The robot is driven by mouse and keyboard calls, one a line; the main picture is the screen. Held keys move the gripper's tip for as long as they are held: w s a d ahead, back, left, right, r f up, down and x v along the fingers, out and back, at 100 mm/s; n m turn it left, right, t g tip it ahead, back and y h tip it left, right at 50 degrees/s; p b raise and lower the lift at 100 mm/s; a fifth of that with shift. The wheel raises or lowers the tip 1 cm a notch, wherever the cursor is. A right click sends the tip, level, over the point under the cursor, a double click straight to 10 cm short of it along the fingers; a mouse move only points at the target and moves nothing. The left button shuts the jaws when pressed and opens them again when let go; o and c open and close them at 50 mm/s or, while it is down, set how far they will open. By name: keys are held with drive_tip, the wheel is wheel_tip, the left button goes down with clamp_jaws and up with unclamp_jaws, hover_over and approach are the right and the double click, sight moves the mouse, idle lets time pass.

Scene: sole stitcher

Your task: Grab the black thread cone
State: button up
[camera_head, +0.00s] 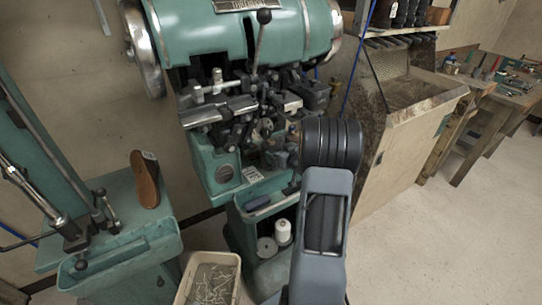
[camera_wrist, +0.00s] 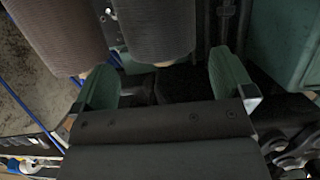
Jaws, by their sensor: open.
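The space beyond the fingers is dark and unclear. In the head view my gripper is hidden behind my arm.
In the head view, a brown sole-shaped piece (camera_head: 145,180) rests on a green stand at left. A bin (camera_head: 208,259) sits at the bottom. Open floor (camera_head: 470,220) lies at right.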

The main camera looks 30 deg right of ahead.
sight(272, 147)
drive_tip(key=shift+p+x, duration=0.3)
drive_tip(key=shift+x, duration=2.9)
drive_tip(key=c, duration=0.8)
drive_tip(key=shift+r, duration=0.15)
